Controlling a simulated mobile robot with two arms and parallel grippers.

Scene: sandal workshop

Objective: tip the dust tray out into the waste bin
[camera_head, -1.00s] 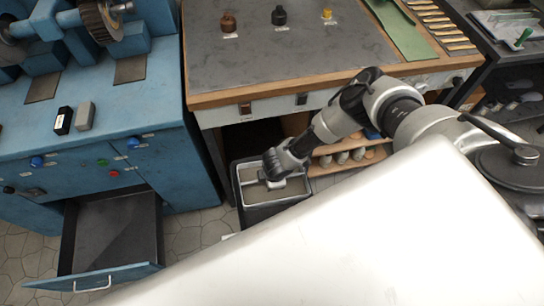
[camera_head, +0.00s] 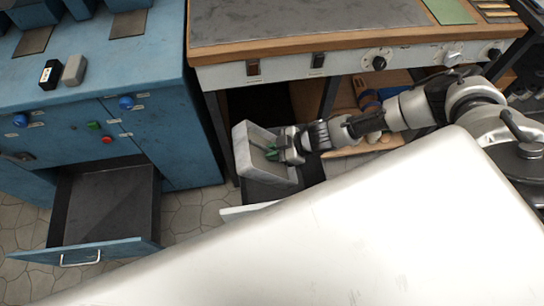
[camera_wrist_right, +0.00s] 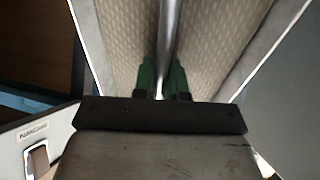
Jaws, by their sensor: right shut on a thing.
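The dust tray (camera_head: 243,160) is a pale grey, shallow rectangular tray, strongly tilted so its inside faces partly to the right. My right gripper (camera_head: 272,153) is shut on the tray, its green fingertips at the tray's inside. In the right wrist view the green fingers (camera_wrist_right: 161,78) close around a round metal bar, with the tray's beige textured inside (camera_wrist_right: 216,45) behind. I cannot tell whether dust is falling. My left gripper is not in view.
A workbench (camera_head: 300,28) with switches and knobs stands behind the bin. A blue machine cabinet (camera_head: 190,125) is at the left, with an open, empty-looking drawer (camera_head: 105,205). A low shelf holding items (camera_head: 368,100) lies behind my right arm.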

